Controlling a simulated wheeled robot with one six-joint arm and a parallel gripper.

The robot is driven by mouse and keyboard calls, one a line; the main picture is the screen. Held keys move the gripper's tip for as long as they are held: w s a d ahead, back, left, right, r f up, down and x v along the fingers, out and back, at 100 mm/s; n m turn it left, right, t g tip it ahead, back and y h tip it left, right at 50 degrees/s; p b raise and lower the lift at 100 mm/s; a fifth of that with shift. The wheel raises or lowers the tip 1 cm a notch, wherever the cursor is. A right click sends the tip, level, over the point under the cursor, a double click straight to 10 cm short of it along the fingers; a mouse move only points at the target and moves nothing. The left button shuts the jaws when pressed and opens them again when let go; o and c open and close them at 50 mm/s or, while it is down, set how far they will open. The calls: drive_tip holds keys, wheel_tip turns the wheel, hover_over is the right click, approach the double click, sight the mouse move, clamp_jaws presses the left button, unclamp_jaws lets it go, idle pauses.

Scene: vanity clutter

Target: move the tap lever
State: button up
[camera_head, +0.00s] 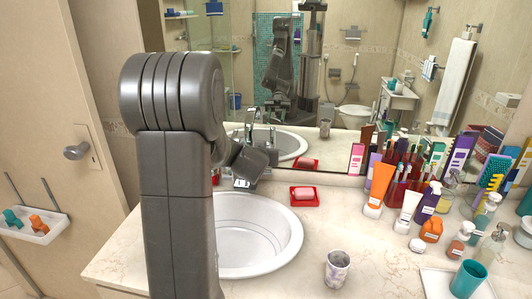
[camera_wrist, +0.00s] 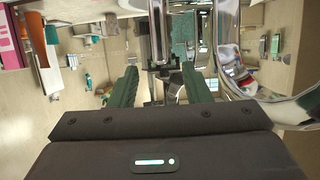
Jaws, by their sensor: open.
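The chrome tap stands at the back of the white basin (camera_head: 262,235). In the head view my arm and gripper cover most of it, and only its spout end (camera_head: 242,183) shows clearly below them. In the wrist view my gripper (camera_wrist: 160,80) is open, with one dark green finger on each side. A narrow upright chrome part (camera_wrist: 158,35), which looks like the lever, lies between the fingers in the picture. I cannot tell whether either finger touches it. A large curved chrome part of the tap (camera_wrist: 232,60) is just right of the right finger.
A mirror (camera_head: 345,85) stands behind the counter. A red soap dish (camera_head: 304,202) with pink soap is right of the tap. A marbled cup (camera_head: 337,268) stands near the front. Bottles, tubes and an orange tube (camera_head: 378,187) crowd the right side.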

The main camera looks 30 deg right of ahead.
drive_tip(key=shift+v, duration=1.2)
drive_tip(key=p+x, duration=0.2)
drive_tip(key=x, duration=1.2)
drive_tip(key=shift+s, duration=0.1)
